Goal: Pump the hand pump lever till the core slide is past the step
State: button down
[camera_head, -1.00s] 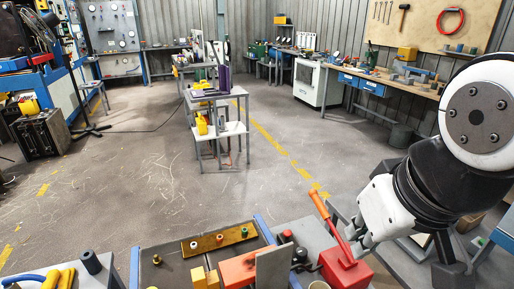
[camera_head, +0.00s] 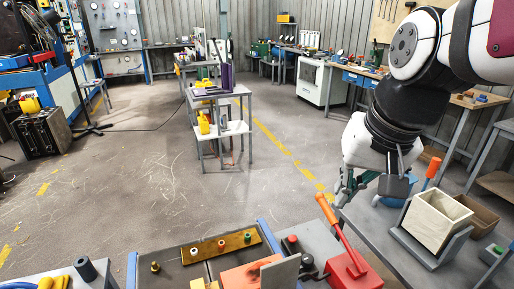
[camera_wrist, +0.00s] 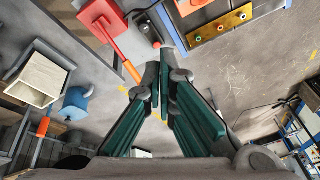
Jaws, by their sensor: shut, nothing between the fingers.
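The hand pump is a red block (camera_head: 350,272) at the front edge of the head view. Its red lever leans up and left to an orange handle (camera_head: 326,208). My gripper (camera_head: 364,196) is shut and empty, above and to the right of the handle and apart from it. In the wrist view the fingers (camera_wrist: 165,88) converge with nothing between them, and the orange handle (camera_wrist: 132,72) lies just left of the fingertips. An orange slab (camera_head: 242,277) with an upright grey plate (camera_head: 280,273) is left of the pump; I cannot tell which part is the core slide or the step.
A brass strip with coloured pegs (camera_head: 220,246) is on the front bench. A pale open box in a grey cradle (camera_head: 434,220), a brown bin (camera_head: 477,216) and another orange handle (camera_head: 431,171) stand on the right bench. Open floor lies beyond the front bench.

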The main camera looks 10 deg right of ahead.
aim_at(327, 205)
jog(key=w+d+f+m+y+b, duration=0.1)
jog(key=w+d+f+m+b, duration=0.1)
jog(key=w+d+f+m, duration=0.3)
jog(key=w+d+f+m+y+b, duration=0.1)
jog(key=w+d+f+m, duration=0.5)
jog(key=w+d+f, duration=0.5)
jog(key=w+d, duration=0.2)
jog(key=w, duration=0.5)
jog(key=shift+d+m+y+b, duration=0.3)
jog(key=shift+d+b, duration=0.05)
jog(key=shift+b, duration=0.05)
jog(key=x, duration=1.4)
jog(key=shift+s, duration=0.25)
jog(key=shift+f+g+b, duration=0.1)
jog(key=shift+g+b, duration=0.2)
